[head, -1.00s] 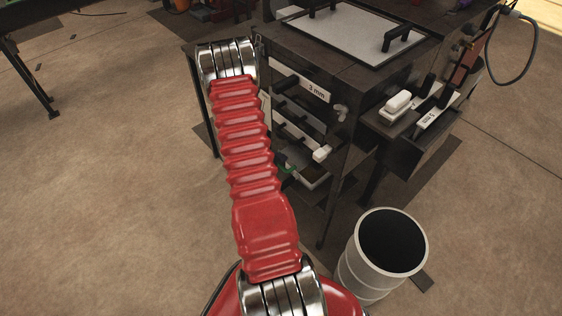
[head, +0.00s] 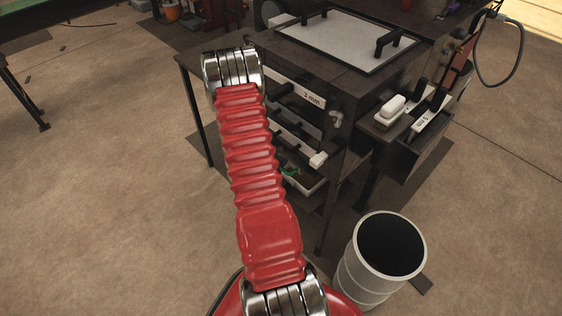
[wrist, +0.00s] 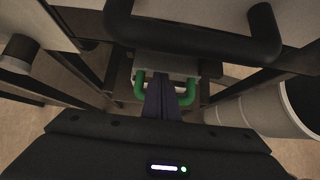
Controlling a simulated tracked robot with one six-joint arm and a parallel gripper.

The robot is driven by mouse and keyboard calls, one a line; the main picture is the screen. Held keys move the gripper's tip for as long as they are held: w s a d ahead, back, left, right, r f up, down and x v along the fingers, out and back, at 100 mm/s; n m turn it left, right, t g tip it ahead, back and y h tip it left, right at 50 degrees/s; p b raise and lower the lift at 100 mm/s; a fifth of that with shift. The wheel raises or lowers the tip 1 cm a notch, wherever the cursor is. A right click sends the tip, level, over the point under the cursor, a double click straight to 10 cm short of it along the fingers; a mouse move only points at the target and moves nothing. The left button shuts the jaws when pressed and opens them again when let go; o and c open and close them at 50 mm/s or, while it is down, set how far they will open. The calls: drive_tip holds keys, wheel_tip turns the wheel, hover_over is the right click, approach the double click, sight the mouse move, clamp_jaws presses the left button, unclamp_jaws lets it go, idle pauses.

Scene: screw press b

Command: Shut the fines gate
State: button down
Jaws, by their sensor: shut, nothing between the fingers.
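My gripper (wrist: 162,98) is shut and empty in the wrist view. Its fingertips are in front of a green U-shaped handle (wrist: 188,92), between its two sides; I cannot tell whether they touch it. The handle is on a pale front at the bottom of a dark cabinet (head: 318,58). In the head view, a bit of green handle (head: 291,172) shows beside my red arm, at a low pale drawer or tray (head: 308,183) that sticks out. My arm hides the gripper there. No part is labelled as the fines gate, so I cannot tell which it is.
A dark bar handle (wrist: 262,40) hangs close above my fingers. A drawer labelled 3 mm (head: 301,92) is above the green handle. A pale barrel (head: 385,255) stands right of the cabinet.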

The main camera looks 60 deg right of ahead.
drive_tip(key=v, duration=0.9)
drive_tip(key=c, duration=2.5)
unclamp_jaws()
drive_tip(key=shift+w+a+r, duration=0.1)
